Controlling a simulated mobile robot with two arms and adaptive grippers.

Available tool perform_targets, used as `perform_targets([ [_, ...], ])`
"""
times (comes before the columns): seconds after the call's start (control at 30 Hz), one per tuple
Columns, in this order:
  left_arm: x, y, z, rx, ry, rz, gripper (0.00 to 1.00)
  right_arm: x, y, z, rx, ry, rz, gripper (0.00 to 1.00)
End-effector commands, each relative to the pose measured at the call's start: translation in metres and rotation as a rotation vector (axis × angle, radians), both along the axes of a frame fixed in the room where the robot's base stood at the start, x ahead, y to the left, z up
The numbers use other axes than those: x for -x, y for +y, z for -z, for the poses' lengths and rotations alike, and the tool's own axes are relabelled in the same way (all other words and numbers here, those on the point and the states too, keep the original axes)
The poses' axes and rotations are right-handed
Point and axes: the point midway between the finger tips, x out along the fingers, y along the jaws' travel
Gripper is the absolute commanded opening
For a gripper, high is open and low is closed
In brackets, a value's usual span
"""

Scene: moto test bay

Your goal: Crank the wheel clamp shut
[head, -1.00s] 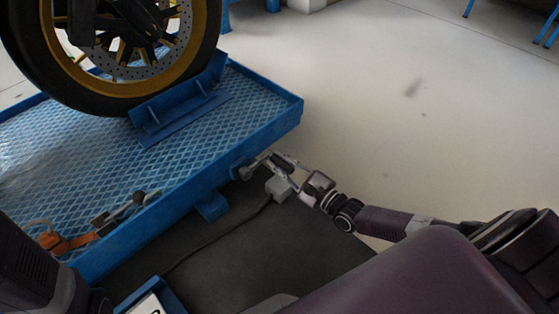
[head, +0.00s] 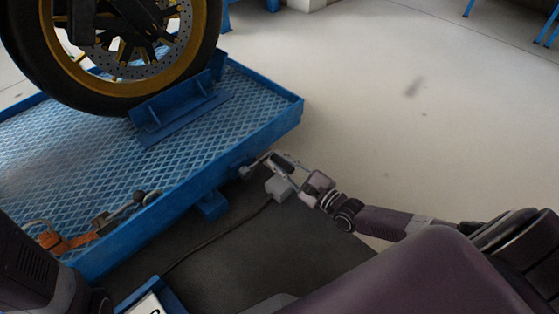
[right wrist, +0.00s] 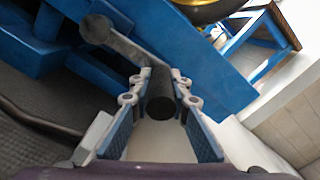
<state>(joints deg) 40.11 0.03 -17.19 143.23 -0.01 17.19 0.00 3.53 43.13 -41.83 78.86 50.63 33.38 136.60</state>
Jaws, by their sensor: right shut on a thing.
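The wheel clamp (head: 182,112) is a blue bracket on the lift table, against the lower right of the front tyre (head: 100,103). Its crank sits at the table's near side; the grey crank arm (right wrist: 126,47) runs from a round hub (right wrist: 95,29) to a black cylindrical handle (right wrist: 160,97). My right gripper (head: 282,166) has its fingers on both sides of this handle and is shut on it; the right wrist view shows the handle between the finger pads. Only part of my left arm shows at the lower left of the head view; its gripper is not visible.
The blue lift table (head: 75,150) has a raised rim. An orange strap (head: 62,240) with a ratchet lies near its front edge. A grey box (head: 279,188) with a cable sits just below my right gripper. Pale floor to the right is clear.

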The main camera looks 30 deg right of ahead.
Motion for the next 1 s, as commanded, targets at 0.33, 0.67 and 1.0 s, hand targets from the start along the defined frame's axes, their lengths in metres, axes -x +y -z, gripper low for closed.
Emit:
perform_targets([
  [0.33, 0.000, 0.000, 0.000, 0.000, 0.000, 0.000, 0.40, 0.005, 0.007, 0.006, 0.000, 0.010, -0.013, 0.34],
  [0.67, -0.001, 0.000, 0.000, 0.002, 0.004, 0.001, 0.40, 0.015, 0.000, 0.004, 0.001, 0.008, -0.008, 0.34],
  [1.0, 0.000, 0.000, 0.000, 0.001, 0.001, 0.000, 0.40, 0.080, -0.021, 0.005, 0.002, 0.012, -0.011, 0.34],
])
